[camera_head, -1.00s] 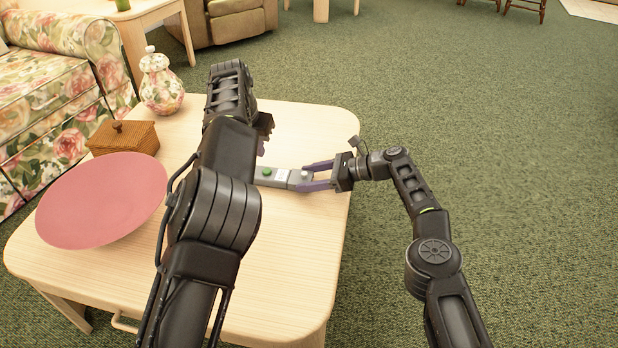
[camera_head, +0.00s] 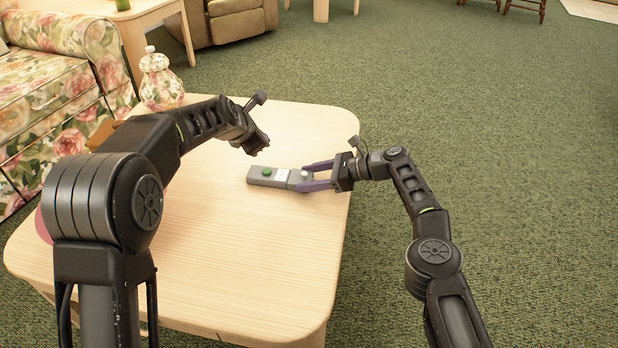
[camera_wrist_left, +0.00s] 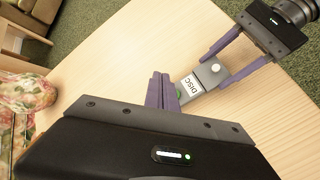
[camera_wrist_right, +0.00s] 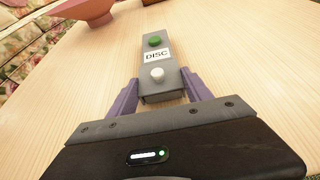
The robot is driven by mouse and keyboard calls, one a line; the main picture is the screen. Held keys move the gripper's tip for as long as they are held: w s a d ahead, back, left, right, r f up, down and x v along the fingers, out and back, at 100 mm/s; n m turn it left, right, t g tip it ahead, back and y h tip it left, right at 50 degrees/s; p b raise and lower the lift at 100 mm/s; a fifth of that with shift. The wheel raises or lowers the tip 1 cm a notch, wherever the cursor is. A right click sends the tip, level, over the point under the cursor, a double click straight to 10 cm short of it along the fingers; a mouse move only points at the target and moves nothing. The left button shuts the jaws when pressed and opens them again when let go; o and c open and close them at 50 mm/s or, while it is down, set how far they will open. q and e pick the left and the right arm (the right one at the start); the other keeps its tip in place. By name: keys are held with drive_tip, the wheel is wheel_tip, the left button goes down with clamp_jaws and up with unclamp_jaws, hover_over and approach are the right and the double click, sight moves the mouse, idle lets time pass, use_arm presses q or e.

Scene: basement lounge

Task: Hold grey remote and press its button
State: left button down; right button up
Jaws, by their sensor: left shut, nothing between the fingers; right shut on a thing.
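The grey remote (camera_head: 267,178) lies over the table near its right edge, with a green button, a white label reading "DISC" and a white button. My right gripper (camera_head: 304,177) is shut on its white-button end from the right. The right wrist view shows the remote (camera_wrist_right: 157,62) pointing away between the purple fingers, green button at the far end. My left gripper (camera_wrist_left: 160,82) is shut and empty; its fingertips appear beside the remote's green-button end in the left wrist view. In the head view its body is beyond and left of the remote, its fingertips hidden.
The wooden table (camera_head: 250,270) is bare in front of the remote. A floral jar (camera_head: 160,82) stands at the back left. A pink dish (camera_wrist_right: 85,10) and a wooden box are mostly hidden behind my left arm. A floral sofa (camera_head: 50,90) stands at the left.

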sight(265, 173)
use_arm(q)
drive_tip(key=shift+w+a+r+m, duration=0.15)
drive_tip(key=shift+w+r+m, duration=0.05)
drive_tip(key=shift+m, duration=0.1)
drive_tip(key=shift+f, duration=0.1)
drive_tip(key=shift+f, duration=4.35)
